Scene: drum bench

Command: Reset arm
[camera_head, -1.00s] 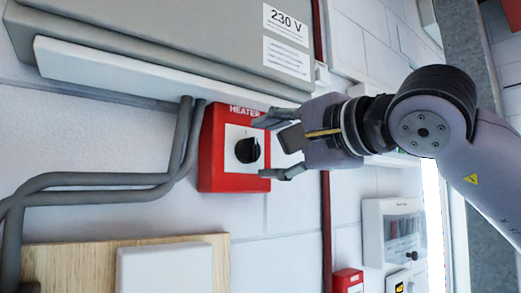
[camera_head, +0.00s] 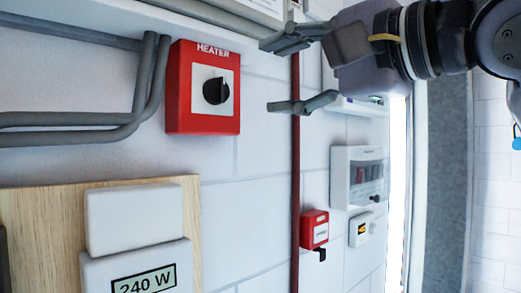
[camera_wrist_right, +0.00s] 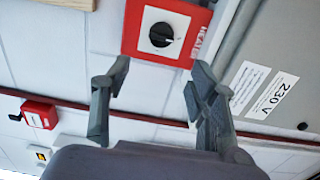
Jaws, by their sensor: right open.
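My right gripper (camera_head: 277,76) is open and empty. In the head view it is at the upper middle, its arm coming in from the upper right. Its fingers point left toward the red heater switch box (camera_head: 203,88), with a gap between them. The box has a white plate and a black round knob (camera_head: 216,91). In the right wrist view the box (camera_wrist_right: 186,54) and its knob (camera_wrist_right: 161,35) show beyond the two spread fingers (camera_wrist_right: 150,90). My left gripper is not in view.
Grey conduits (camera_head: 75,128) run left of the heater box. A wooden board (camera_head: 42,225) carries white boxes, one labelled 240 W (camera_head: 140,275). A red vertical pipe (camera_head: 295,180), a small red box (camera_head: 314,229) and a clear-covered panel (camera_head: 358,176) are on the right. A grey 230 V cabinet (camera_wrist_right: 282,62) shows in the right wrist view.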

